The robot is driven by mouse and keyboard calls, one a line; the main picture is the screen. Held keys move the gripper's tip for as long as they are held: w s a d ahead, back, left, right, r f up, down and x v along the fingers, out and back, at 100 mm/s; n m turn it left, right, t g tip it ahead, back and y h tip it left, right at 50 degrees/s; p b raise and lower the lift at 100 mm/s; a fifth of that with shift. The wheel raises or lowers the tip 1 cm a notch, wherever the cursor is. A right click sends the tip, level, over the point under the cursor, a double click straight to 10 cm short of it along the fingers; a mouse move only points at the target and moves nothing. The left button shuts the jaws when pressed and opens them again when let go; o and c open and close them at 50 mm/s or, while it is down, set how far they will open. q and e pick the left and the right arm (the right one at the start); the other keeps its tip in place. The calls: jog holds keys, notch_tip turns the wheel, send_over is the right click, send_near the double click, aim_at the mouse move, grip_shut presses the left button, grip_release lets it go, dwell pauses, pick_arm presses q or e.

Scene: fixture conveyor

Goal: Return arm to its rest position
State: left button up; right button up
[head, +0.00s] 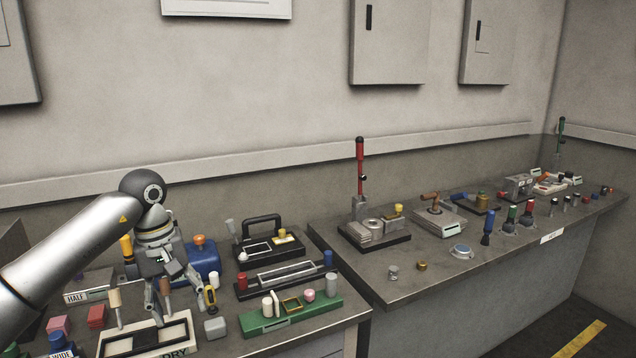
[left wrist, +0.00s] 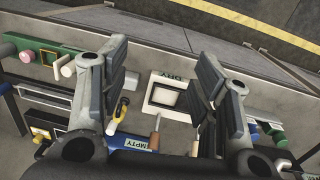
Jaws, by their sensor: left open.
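My left arm (head: 70,250) reaches in from the left in the head view. Its left gripper (head: 171,303) points down over the near part of the left bench, above a white tray marked DRY (head: 117,348). In the left wrist view the two fingers of the left gripper (left wrist: 160,78) stand wide apart with nothing held between them. The DRY tray (left wrist: 152,108) shows beyond and between the fingers, with a square recess. A yellow-and-black tool (left wrist: 121,108) lies near one finger. My right gripper is in neither view.
A green block with small parts (head: 290,316), a black carrier with a handle (head: 268,243) and a blue container (head: 203,262) crowd the left bench. The right bench (head: 430,277) holds fixtures and a tall red lever (head: 360,160). The air above the benches is clear.

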pick_arm(q)
jog(key=w+d+f+n+t+h, duration=0.1)
jog(key=w+d+f+n+h, duration=0.2)
jog(key=d+f+n+h, duration=1.35)
jog(key=a+f+n+t+y, duration=0.2)
jog(key=f+n+t+y, duration=0.3)
jog(key=f+n, duration=0.55)
jog(key=a+f+n+t+y, duration=0.25)
jog(key=f+n+t, duration=0.35)
jog(key=f+n, duration=0.45)
jog(key=s+a+f+n+g+y, duration=0.2)
jog(key=s+a+f+n+y, duration=0.2)
jog(key=s+f+n, duration=0.55)
jog(key=s+a+f+n+g+y, duration=0.1)
jog(key=s+a+f+n+y, duration=0.3)
jog(key=s+f+n, duration=0.55)
jog(key=s+f+n+g, duration=0.2)
jog(key=s+f, duration=0.2)
jog(key=s, duration=0.7)
jog(key=s+a+f+n+g+y, duration=0.1)
jog(key=s+f+n+g, duration=0.2)
jog(key=s, duration=0.8)
jog(key=s+f+n+g+y, duration=0.1)
jog(key=s+f, duration=0.4)
jog(key=s, duration=0.6)
jog(key=shift+s+a+f+n+g, duration=0.35)
jog(key=shift+n+g, duration=0.4)
jog(key=shift+g, duration=0.25)
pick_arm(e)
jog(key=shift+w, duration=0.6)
